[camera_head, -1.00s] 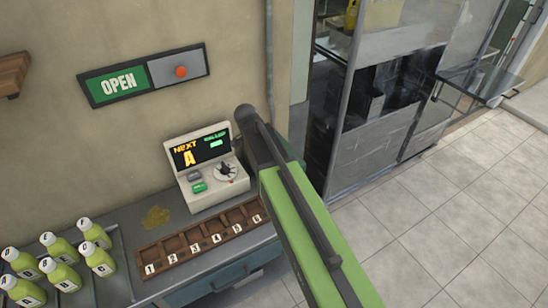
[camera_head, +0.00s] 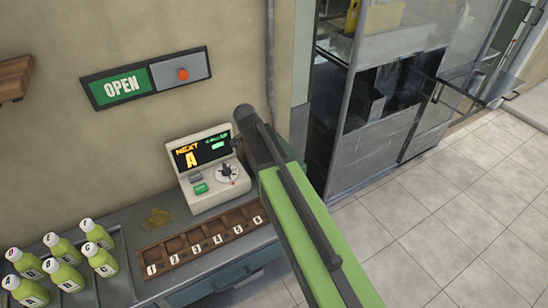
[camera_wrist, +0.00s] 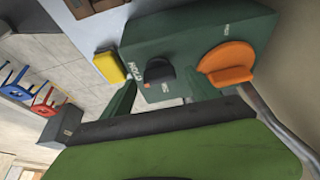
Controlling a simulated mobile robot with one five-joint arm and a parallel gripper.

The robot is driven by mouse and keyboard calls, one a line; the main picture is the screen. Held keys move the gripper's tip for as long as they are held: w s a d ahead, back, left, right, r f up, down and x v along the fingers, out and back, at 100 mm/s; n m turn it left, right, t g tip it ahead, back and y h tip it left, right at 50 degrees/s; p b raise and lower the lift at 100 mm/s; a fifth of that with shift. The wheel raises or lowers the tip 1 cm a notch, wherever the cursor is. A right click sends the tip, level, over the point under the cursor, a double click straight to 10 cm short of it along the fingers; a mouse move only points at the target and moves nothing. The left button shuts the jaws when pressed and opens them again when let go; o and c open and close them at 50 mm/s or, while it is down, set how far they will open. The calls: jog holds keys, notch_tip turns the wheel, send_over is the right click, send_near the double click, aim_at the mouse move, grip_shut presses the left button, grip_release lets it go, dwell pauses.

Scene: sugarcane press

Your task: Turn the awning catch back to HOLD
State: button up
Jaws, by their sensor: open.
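In the wrist view a dark green box (camera_wrist: 190,32) fills the top. On its face is a black knob (camera_wrist: 160,70) with the word HOLD beside its left side. A second small label is below the knob, too small to read. I cannot tell exactly where the knob points. My gripper (camera_wrist: 165,121) shows as a dark bar and green body across the lower part, just below the box. In the head view my arm hides most of the box and the gripper's end.
An orange knob (camera_wrist: 228,62) is right of the black one, and a yellow piece (camera_wrist: 109,66) sticks out left. In the head view a console (camera_head: 208,170) stands behind a numbered wooden rack (camera_head: 205,238) and several bottles (camera_head: 65,275). Tiled floor at right is clear.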

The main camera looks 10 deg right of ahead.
jog(key=p+v, duration=1.3)
jog(key=v, duration=0.3)
jog(key=shift+p, duration=0.4)
jog(key=shift+s, duration=0.1)
jog(key=s+d+f+b, duration=0.4)
jog(key=d+f+b, duration=0.4)
jog(key=d+f, duration=0.1)
jog(key=s+a+f+n+g+y+b, duration=0.1)
jog(key=s+f+n+y+b, duration=0.1)
jog(key=s+n, duration=0.6)
jog(key=shift+a+f+n+y+b, duration=0.5)
jog(key=shift+n+y, duration=0.6)
jog(key=shift+n, duration=2.2)
jog(key=shift+s+d+f, duration=0.1)
jog(key=shift+s, duration=0.05)
